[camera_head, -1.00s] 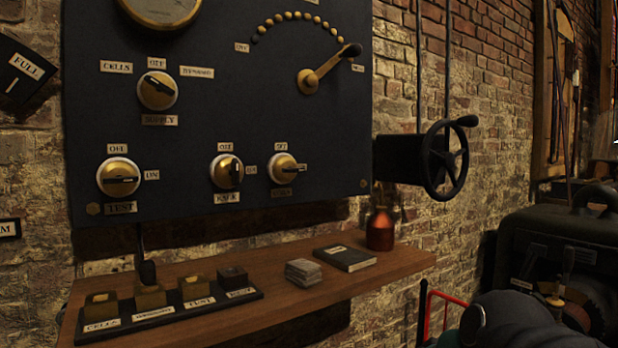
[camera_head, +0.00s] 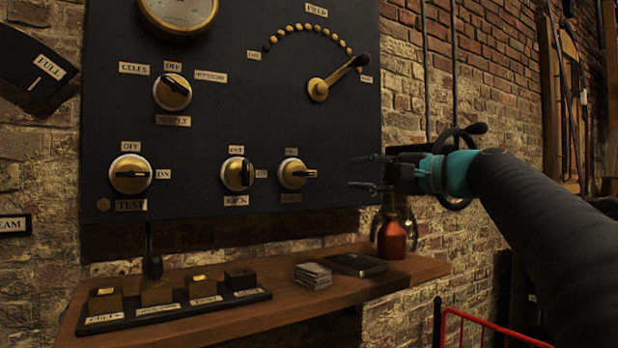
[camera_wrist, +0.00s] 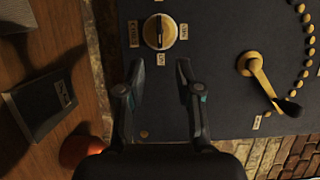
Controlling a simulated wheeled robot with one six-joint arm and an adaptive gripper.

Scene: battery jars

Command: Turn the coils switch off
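The coils switch (camera_head: 294,174) is the rightmost round brass knob in the panel's lower row. Its dark bar lies level and points right. It also shows in the wrist view (camera_wrist: 160,31), beyond my fingertips, with the COILS label (camera_wrist: 133,33) on its left, an OFF label (camera_wrist: 183,30) on its right and an ON label (camera_wrist: 161,58) on the near side. The bar lies along the line towards ON. My gripper (camera_head: 364,172) is open and empty, to the right of the switch and apart from it. Its two spread fingers also show in the wrist view (camera_wrist: 160,76).
The field lever (camera_head: 335,80) is above my gripper, the black handwheel (camera_head: 470,130) behind my wrist. Another knob (camera_head: 237,174) is left of the switch.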

